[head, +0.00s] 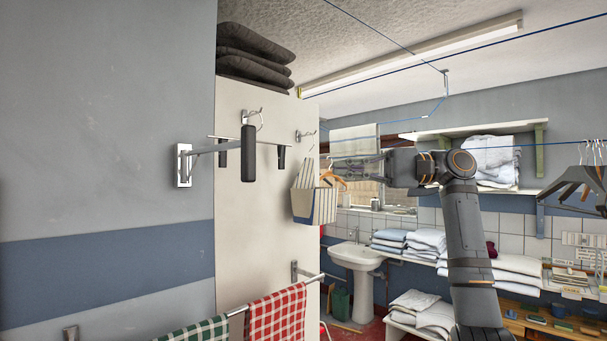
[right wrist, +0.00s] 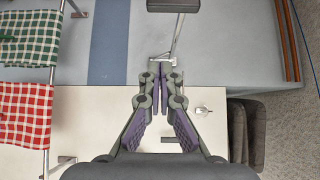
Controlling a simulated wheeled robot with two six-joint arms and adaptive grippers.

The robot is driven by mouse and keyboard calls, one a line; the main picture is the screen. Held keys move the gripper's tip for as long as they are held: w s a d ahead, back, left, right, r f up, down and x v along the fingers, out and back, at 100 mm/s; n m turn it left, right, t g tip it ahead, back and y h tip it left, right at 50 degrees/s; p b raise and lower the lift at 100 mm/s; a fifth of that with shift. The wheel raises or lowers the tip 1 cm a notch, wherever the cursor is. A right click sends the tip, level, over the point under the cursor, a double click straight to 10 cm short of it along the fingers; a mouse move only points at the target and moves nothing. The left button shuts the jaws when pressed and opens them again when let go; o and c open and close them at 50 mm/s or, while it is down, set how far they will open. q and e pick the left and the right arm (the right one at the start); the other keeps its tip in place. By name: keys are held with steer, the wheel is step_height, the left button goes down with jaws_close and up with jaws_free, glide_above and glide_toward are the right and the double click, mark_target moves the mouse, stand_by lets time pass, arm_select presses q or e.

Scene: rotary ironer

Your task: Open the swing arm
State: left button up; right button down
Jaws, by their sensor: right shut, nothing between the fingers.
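The swing arm (head: 214,149) is a grey metal bar on a white wall plate (head: 184,165) on the left grey wall. It reaches right to a thin crossbar with black padded pieces, the largest a black grip (head: 248,153). In the right wrist view the swing arm (right wrist: 178,36) is at the top, beyond my fingertips, its black pad cut by the frame edge. My right gripper (head: 337,165) is to the right of the swing arm in the head view, apart from it. Its fingers (right wrist: 160,90) are together and empty. My left gripper is not in view.
A white panel (head: 236,215) with hooks stands beside the wall. A striped bag (head: 315,203) hangs near my right gripper. Below, a rail holds a red-checked towel (head: 276,318) and a green-checked towel (head: 200,332). A sink (head: 354,257) and shelves of folded linen are behind.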

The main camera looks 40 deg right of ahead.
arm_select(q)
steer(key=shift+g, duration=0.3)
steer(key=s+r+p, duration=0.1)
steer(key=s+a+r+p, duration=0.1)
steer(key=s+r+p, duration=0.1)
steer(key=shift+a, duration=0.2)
arm_select(e)
steer(key=w+a, duration=0.6)
steer(key=a, duration=0.6)
steer(key=shift+a+r, duration=0.2)
steer(key=shift+a, duration=0.2)
